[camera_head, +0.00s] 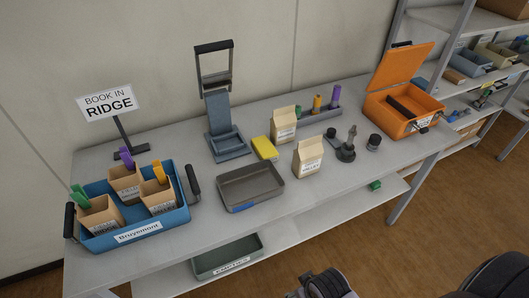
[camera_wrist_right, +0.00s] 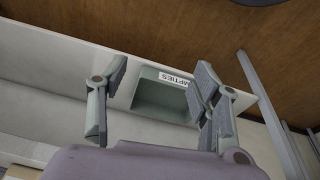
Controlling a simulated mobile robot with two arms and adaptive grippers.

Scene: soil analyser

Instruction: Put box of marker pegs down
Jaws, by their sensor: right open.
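The box of marker pegs appears to be the long, narrow grey-purple holder (camera_head: 311,117) at the back of the bench. It stands flat on the bench top, with green, orange and purple pegs upright in it. My right gripper (camera_wrist_right: 160,74) is open, with nothing between its fingers in the right wrist view. Beyond its fingers is the grey-green empties bin (camera_wrist_right: 160,100) on the lower shelf. My left gripper is not in view.
The bench (camera_head: 215,246) also holds a blue crate (camera_head: 139,234) with bags and pegs, a grey tray (camera_head: 250,200), a yellow block (camera_head: 264,148), paper bags (camera_head: 308,157), a dark tool (camera_head: 346,151) and an open orange case (camera_head: 396,116). The front right bench top is clear.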

